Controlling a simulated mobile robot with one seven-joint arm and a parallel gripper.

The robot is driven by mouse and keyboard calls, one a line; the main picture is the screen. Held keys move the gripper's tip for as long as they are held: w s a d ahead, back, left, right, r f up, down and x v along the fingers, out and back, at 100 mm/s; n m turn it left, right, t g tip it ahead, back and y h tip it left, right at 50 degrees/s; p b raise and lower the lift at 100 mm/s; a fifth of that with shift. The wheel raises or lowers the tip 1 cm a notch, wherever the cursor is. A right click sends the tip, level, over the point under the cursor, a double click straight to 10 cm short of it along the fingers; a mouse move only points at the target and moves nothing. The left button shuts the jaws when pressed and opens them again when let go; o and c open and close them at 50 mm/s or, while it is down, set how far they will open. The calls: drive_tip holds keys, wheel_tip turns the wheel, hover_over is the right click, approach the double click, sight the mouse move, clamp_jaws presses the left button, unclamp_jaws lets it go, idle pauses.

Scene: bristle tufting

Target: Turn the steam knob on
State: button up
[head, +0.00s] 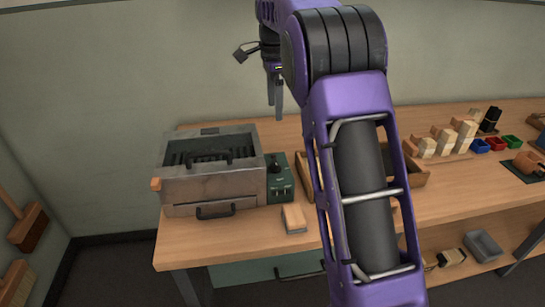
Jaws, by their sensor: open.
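A green control panel (279,190) stands against the right side of a grey metal steam box (214,185). A small dark knob (276,170) shows on the panel's upper part. Its setting is too small to read. My gripper (275,108) hangs fingers down above and behind the panel, apart from the box and the knob. Its fingers overlap in this view; it is open, with nothing seen between them.
My purple arm hides the middle of the wooden bench (182,246). A wooden block (293,218) lies in front of the panel. Brushes (452,138) and a red bin (496,144) stand at the right. A dark handle (215,212) juts from the box's front.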

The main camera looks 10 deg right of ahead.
sight(275, 161)
drive_tip(key=shift+m+g, duration=0.3)
drive_tip(key=shift+m, duration=0.1)
drive_tip(key=f+b, duration=0.1)
drive_tip(key=f, duration=0.5)
drive_tip(key=f+b, duration=0.1)
drive_tip(key=f, duration=0.5)
drive_tip(key=f+b, duration=0.1)
drive_tip(key=f, duration=0.5)
drive_tip(key=shift+s+b, duration=0.3)
drive_tip(key=shift+b, duration=0.05)
drive_tip(key=shift+r, duration=0.1)
clamp_jaws()
